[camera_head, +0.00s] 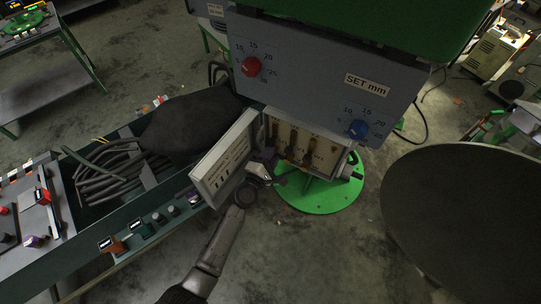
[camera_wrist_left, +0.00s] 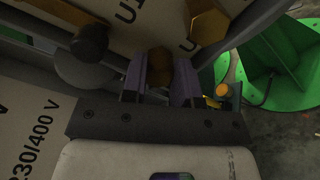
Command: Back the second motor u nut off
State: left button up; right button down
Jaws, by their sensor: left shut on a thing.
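The open motor terminal box (camera_head: 347,153) shows in the head view below the grey panel, with several brass terminals (camera_head: 304,141) in a row inside. My left gripper (camera_head: 270,163) reaches into its left part. In the left wrist view, my left gripper (camera_wrist_left: 160,80) has its purple fingers shut around a small brass nut (camera_wrist_left: 159,60), beside printed "U" letters. The fingers hide part of the nut and its stud. A larger brass hex piece (camera_wrist_left: 209,22) lies just to the right, and a dark round knob-like part (camera_wrist_left: 92,42) to the left. My right gripper is out of view.
The box's lid (camera_head: 219,163) stands open on the left, close to my left wrist. The grey panel (camera_head: 310,75) with red and blue knobs hangs above. A green bench tray (camera_head: 75,221) with dark cables lies left. A green round base (camera_head: 320,198) stands below.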

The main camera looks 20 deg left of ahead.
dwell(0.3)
pick_arm(q)
jog(key=o, duration=0.9)
jog(key=shift+s, duration=0.1)
jog(key=s, duration=0.4)
jog(key=s+a+b, duration=0.1)
jog(key=s, duration=0.8)
jog(key=shift+s+a+b, duration=0.3)
